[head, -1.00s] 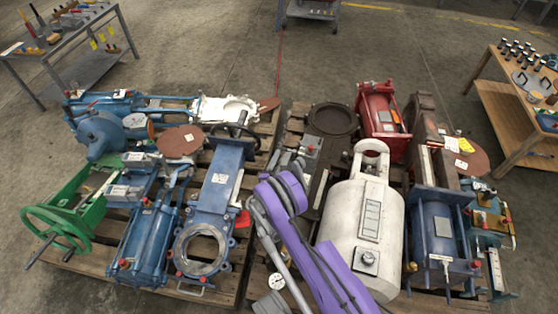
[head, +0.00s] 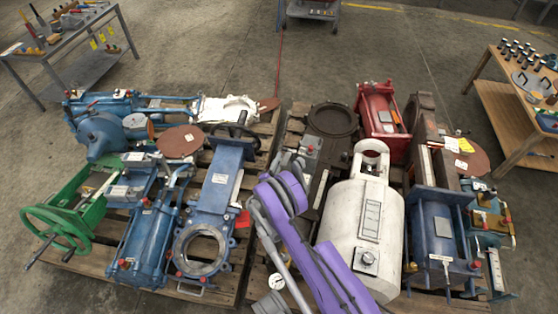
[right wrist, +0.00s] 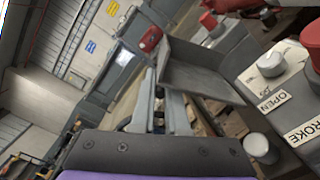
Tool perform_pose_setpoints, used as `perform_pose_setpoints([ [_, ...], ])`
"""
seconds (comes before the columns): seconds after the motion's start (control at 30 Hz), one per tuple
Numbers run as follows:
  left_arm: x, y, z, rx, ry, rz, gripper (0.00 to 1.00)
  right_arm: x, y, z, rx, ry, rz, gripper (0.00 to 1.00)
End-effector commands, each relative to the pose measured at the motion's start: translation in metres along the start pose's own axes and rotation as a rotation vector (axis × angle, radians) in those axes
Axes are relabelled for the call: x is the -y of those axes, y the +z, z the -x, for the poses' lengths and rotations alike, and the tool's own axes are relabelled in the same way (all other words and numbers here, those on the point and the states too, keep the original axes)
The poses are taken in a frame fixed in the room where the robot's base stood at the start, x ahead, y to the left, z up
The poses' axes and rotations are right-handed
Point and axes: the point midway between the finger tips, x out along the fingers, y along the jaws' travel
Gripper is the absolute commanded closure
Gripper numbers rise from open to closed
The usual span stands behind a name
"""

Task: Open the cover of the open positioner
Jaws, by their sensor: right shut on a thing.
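The positioner is a grey box (head: 308,143) with a red knob on the right pallet in the head view. In the right wrist view its grey body (right wrist: 245,65) fills the right side, with red and pale knobs and labels reading OPEN and STROKE. A grey, tray-like cover (right wrist: 205,72) stands tilted beside it. My right gripper (right wrist: 162,88) is shut at the near left edge of this cover; the exact contact is hard to see. In the head view my purple right arm hides the right gripper (head: 288,165) in part. My left gripper is out of view.
A white tank (head: 350,240) stands close right of my arm, with a red actuator (head: 380,110) behind it. Blue valves (head: 215,190) and a green handwheel (head: 60,225) crowd the left pallet. Two work tables stand apart at the back left and right.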

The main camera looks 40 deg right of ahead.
Motion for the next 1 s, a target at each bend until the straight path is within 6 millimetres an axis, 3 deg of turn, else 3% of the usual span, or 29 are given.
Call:
perform_pose_setpoints([
  [0.67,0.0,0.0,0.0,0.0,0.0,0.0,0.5,0.0,0.0,0.001,-0.001,0.0,-0.003,1.0],
  [1.0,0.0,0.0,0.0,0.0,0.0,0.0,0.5,0.001,0.018,0.001,-0.002,0.0,-0.224,1.0],
])
